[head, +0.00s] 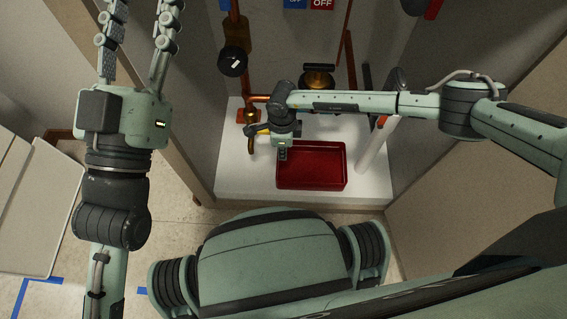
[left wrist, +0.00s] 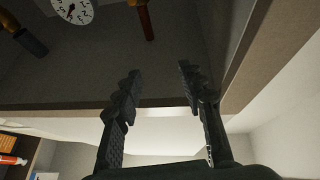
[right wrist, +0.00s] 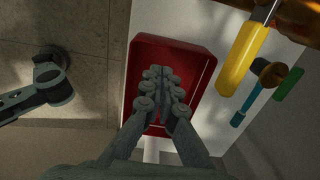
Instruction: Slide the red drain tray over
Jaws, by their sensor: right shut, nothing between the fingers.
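The red drain tray (head: 325,180) lies on the white closet floor panel, in the middle of the head view. It also shows in the right wrist view (right wrist: 195,60), behind the fingers. My right gripper (head: 282,152) is at the tray's left end, pointing down. In the right wrist view its fingers (right wrist: 160,75) are together and empty over the tray. Whether they touch the tray, I cannot tell. My left gripper (left wrist: 160,85) is raised at the left, outside the closet, with its fingers apart and nothing between them.
Copper pipes (head: 239,100) with a black gauge (head: 233,61) stand behind the tray. A white pipe (head: 372,150) stands to its right. A yellow-handled tool (right wrist: 243,58) and smaller tools lie beside the tray. Closet walls close in on both sides.

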